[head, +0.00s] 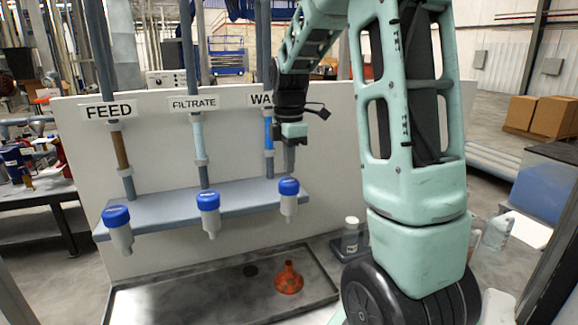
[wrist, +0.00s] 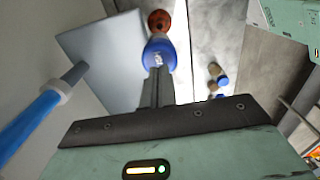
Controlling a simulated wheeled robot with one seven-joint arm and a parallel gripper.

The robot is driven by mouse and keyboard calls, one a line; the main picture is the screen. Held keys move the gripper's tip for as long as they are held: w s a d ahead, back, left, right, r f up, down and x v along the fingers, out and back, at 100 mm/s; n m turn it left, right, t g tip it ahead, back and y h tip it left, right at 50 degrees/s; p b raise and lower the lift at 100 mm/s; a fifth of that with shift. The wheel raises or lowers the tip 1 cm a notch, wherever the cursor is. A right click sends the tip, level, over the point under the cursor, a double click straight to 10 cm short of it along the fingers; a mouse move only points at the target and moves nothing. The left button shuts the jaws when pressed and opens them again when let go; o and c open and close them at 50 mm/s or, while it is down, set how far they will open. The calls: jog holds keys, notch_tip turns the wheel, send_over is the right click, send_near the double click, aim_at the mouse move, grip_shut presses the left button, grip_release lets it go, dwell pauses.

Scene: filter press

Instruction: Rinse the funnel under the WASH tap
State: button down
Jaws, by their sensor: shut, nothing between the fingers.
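The orange-red funnel (head: 288,279) stands in the tray, wide end down, below the WASH tap in the head view. It also shows partly behind the tap's knob in the wrist view (wrist: 159,20). The WASH tap has a blue knob (head: 288,187) and a pale spout below it. No water stream shows under the spout. My gripper (head: 289,164) points down just above this knob, shut and empty. In the wrist view the closed fingers (wrist: 158,84) reach toward the blue knob (wrist: 160,52); whether they touch it I cannot tell.
The FILTRATE tap (head: 208,201) and FEED tap (head: 116,217) hang left along the grey shelf (head: 160,212). The shallow tray (head: 180,296) has a dark drain and free room left of the funnel.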

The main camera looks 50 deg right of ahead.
aim_at(289, 184)
jog(key=shift+f, duration=1.2)
